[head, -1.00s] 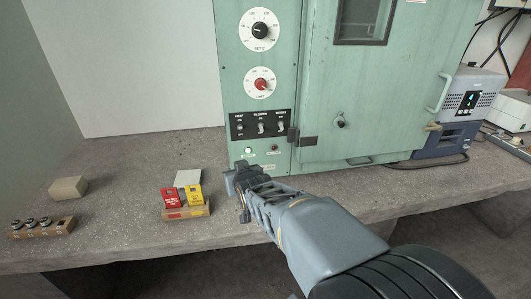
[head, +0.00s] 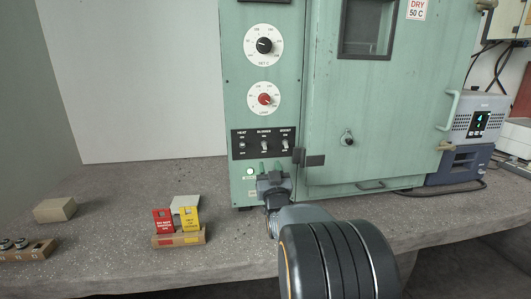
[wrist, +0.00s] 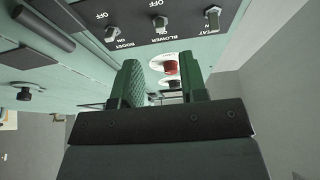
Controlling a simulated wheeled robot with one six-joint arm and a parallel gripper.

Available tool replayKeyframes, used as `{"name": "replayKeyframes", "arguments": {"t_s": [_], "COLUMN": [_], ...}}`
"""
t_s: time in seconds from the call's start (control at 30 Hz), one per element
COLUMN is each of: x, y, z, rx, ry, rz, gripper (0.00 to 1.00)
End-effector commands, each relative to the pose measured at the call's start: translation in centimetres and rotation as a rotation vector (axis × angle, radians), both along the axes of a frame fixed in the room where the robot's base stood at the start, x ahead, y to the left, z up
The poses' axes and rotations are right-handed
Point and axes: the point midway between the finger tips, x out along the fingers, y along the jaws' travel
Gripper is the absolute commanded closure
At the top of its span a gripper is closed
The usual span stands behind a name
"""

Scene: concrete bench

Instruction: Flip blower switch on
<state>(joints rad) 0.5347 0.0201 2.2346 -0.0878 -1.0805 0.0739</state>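The black switch panel (head: 234,143) on the green oven has three toggles, labelled heat, blower and boost. The blower switch (head: 264,146) is the middle one; its lever seems to hang down towards OFF, but it is small. In the upside-down wrist view, the blower switch (wrist: 160,23) is above and beyond my fingers. My gripper (head: 271,169) is just below the panel in front of the oven, apart from the switch as far as I can tell. In the wrist view, my gripper (wrist: 163,76) has its two green fingers apart with nothing between them.
Two dials, one black-knobbed (head: 264,45) and one red-knobbed (head: 264,98), sit above the panel. A lit lamp (head: 250,171) is below it. The door hinge (head: 314,160) juts out at right. A holder with red and yellow tags (head: 180,237) and a tan block (head: 55,210) stand at left.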

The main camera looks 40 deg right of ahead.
Motion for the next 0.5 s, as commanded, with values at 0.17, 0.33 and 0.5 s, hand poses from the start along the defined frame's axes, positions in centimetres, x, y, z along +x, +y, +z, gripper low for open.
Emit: {"name": "replayKeyframes", "arguments": {"t_s": [0.17, 0.33, 0.5], "x": [2.8, 4.8, 5.9], "y": [-1.3, -2.2, -2.8], "z": [1.3, 2.2, 2.7], "rx": [0.000, 0.001, 0.000], "ry": [0.000, 0.001, 0.001], "rz": [0.001, 0.001, 0.001], "gripper": [0.61, 0.61, 0.61]}}
